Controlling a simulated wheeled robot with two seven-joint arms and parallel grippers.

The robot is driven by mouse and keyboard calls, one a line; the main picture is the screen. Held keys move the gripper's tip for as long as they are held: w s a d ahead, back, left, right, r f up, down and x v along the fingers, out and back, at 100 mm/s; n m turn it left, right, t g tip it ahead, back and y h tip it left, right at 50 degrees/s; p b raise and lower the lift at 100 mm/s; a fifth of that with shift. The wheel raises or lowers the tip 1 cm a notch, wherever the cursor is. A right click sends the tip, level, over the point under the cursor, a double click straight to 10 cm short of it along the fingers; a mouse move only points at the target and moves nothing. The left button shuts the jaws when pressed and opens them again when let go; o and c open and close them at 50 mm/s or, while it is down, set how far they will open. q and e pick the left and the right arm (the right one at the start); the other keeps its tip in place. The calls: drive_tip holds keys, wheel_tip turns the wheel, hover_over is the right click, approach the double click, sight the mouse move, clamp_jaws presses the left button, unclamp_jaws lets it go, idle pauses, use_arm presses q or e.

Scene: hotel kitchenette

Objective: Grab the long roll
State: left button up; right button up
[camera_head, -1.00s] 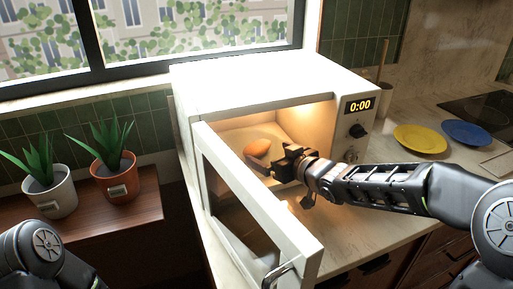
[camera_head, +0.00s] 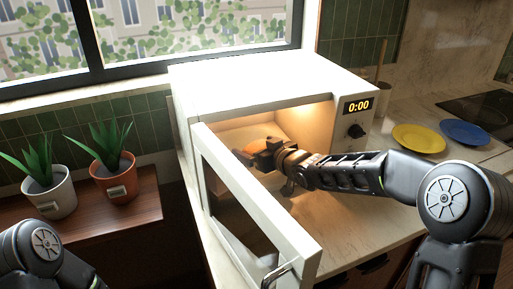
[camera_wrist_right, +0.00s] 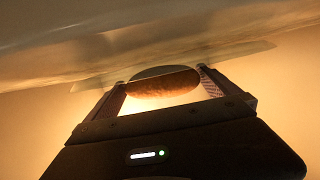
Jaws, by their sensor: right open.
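The long brown roll (camera_head: 253,149) lies inside the lit, open microwave (camera_head: 260,78). In the head view my right gripper hides much of it. My right gripper (camera_head: 262,153) reaches through the microwave's opening and is at the roll. In the right wrist view the roll (camera_wrist_right: 163,84) lies crosswise between the tips of the two open fingers (camera_wrist_right: 162,82). I cannot tell whether the fingers touch it. Only a part of my left arm shows at the lower left; its gripper is out of view.
The microwave door (camera_head: 258,208) hangs open toward the front, left of my right arm. A yellow plate (camera_head: 418,138) and a blue plate (camera_head: 465,132) lie on the counter at right. Two potted plants, in a white pot (camera_head: 50,198) and an orange pot (camera_head: 114,181), stand at left.

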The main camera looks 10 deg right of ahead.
sight(258, 144)
idle(0.6)
drive_tip(key=c, duration=1.1)
drive_tip(key=shift+r, duration=0.15)
drive_tip(key=shift+s+d+r, duration=0.1)
drive_tip(key=shift+r, duration=0.05)
drive_tip(key=r, duration=0.4)
drive_tip(key=r+p, duration=0.1)
drive_tip(key=r, duration=0.1)
drive_tip(key=shift+s+d+r, duration=0.1)
drive_tip(key=shift+s+r, duration=0.15)
drive_tip(key=shift+r, duration=0.15)
drive_tip(key=s+d, duration=0.1)
drive_tip(key=s, duration=0.5)
drive_tip(key=s+d+p, duration=0.1)
drive_tip(key=s+d, duration=0.1)
drive_tip(key=s, duration=0.4)
drive_tip(key=s+d+p, duration=0.1)
drive_tip(key=s+d, duration=0.1)
drive_tip(key=s, duration=0.4)
drive_tip(key=shift+s+d+f, duration=0.15)
drive_tip(key=shift+s+f, duration=0.05)
drive_tip(key=shift+s, duration=0.05)
